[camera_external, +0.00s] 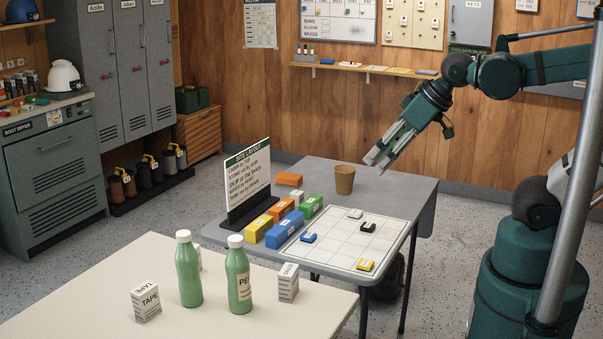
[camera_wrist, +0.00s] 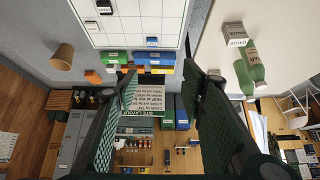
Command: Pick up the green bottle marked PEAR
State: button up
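The green bottle marked PEAR (camera_external: 239,281) stands upright on the cream table (camera_external: 120,262) in the external view. It has a white cap, and part of its label shows. A second green bottle (camera_external: 189,275) stands just left of it, with no label readable. Two green bottles (camera_wrist: 252,66) show at the right of the wrist view; I cannot tell there which is PEAR. My gripper (camera_external: 376,164) is in the air above the grey table, far from the bottles. Its fingers stand apart with nothing between them in the wrist view (camera_wrist: 160,74).
A TAPE box (camera_external: 146,303) and another white box (camera_external: 288,282) flank the bottles; a third is partly hidden behind them. The grey table (camera_external: 392,190) holds a tan cup (camera_external: 344,179), coloured blocks, a gridded board (camera_external: 345,240) and an upright sign (camera_external: 247,182).

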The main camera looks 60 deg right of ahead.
jog(key=shift+o, duration=0.6)
jog(key=shift+o, duration=1.3)
jog(key=shift+w+r, duration=0.1)
